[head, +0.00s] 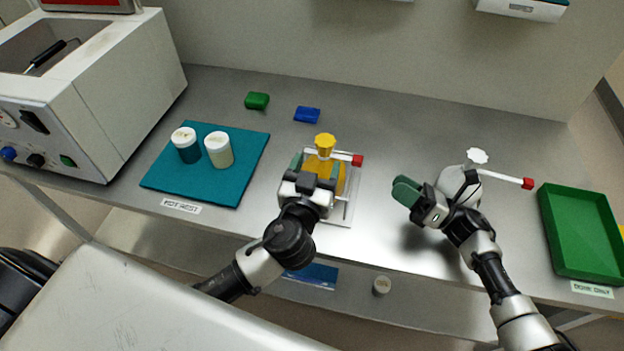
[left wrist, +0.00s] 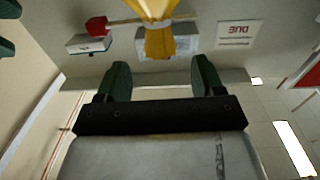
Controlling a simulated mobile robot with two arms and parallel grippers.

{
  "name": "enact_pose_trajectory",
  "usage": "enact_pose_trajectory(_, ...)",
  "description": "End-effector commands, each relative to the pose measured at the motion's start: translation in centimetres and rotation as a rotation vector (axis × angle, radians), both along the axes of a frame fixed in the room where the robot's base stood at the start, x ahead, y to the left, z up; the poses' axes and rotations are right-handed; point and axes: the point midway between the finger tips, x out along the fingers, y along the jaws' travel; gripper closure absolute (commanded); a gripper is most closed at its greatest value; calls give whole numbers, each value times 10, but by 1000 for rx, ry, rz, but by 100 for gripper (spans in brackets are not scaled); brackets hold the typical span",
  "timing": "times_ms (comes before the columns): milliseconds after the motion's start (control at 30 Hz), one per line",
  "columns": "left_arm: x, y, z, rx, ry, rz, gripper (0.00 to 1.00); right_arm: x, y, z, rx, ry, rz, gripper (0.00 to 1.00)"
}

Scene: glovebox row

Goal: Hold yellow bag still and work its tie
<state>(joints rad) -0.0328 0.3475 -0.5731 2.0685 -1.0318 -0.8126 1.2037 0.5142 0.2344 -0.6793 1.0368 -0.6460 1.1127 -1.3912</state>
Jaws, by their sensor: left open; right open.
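The yellow bag (head: 341,178) stands upright on a pale board (head: 340,216) near the table's front edge, with a gathered neck and flared top. Its tie (head: 343,157) is a white strip with a red end (head: 357,160) pointing right. My left gripper (head: 314,168) is open at the bag's near side and hides part of it. In the left wrist view the yellow neck (left wrist: 159,42) shows beyond and between the open fingers (left wrist: 161,78); I cannot tell whether they touch the bag. My right gripper (head: 407,191) is open and empty, right of the yellow bag.
A white bag (head: 457,181) with a red-ended tie stands behind my right gripper. A green tray (head: 582,270) is at the right edge. Two capped jars (head: 218,150) stand on a teal mat (head: 165,187). Green (head: 257,100) and blue (head: 307,114) blocks lie behind.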

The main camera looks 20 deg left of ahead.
Motion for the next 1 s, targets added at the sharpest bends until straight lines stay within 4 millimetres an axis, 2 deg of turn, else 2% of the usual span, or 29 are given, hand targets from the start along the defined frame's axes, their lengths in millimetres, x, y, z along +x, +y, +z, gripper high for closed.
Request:
enact_pose_trajectory(33,11,1,1,3,-3,0,32,0,0,0,0,0,0,57)
enact_pose_trajectory(200,41,4,1,3,-2,0,32,0,0,0,0,0,0,57)
enact_pose_trajectory(400,63,5,0,2,1,-1,32,0,0,0,0,0,0,57)
enact_pose_trajectory(800,69,6,-1,0,3,-2,32,0,0,0,0,0,0,57)
enact_pose_trajectory(1000,69,6,-1,0,3,-2,63,0,0,0,0,0,0,57)
